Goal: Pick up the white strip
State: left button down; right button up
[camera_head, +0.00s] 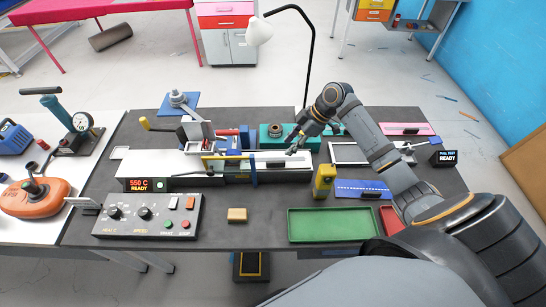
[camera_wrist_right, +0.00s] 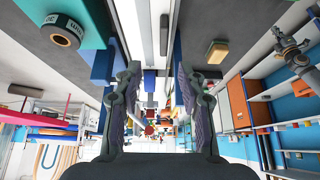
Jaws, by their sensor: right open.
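A long white strip-like surface (camera_head: 290,158) lies along the machine bed at the middle of the dark table. In the right wrist view a narrow white strip (camera_wrist_right: 148,28) runs lengthwise beyond the fingers, in line with the gap between them. I cannot tell where the strip ends and the white bed begins. My right gripper (camera_head: 292,150) is at the right part of the bed, close to the white surface. In the wrist view its two fingers (camera_wrist_right: 158,110) are wide apart with nothing between them. My left gripper is not in view.
A blue upright (camera_head: 252,170) and yellow bars stand on the bed left of my gripper. A yellow block (camera_head: 324,180), a green tray (camera_head: 332,224) and a tan block (camera_head: 237,215) are in front. A teal unit (camera_head: 277,134) stands behind. A lamp (camera_head: 259,31) rises at the back.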

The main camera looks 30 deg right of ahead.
aim_at(276, 162)
jog(key=a+f, duration=0.2)
jog(key=f, duration=0.1)
jog(key=shift+p, duration=0.4)
jog(key=shift+w+a+f, duration=0.1)
jog(key=shift+w+f, duration=0.15)
jog(key=shift+f, duration=0.05)
jog(key=shift+w+f, duration=0.15)
jog(key=shift+s+p+x, duration=0.2)
jog(key=shift+p+x, duration=0.8)
jog(key=shift+p, duration=0.05)
jog(key=shift+x, duration=1.2)
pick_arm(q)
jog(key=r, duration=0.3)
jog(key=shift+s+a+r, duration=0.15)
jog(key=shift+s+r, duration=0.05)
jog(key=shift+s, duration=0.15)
pick_arm(e)
jog(key=shift+f, duration=0.35)
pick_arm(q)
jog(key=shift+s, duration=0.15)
pick_arm(e)
jog(key=shift+s, duration=0.1)
grip_shut()
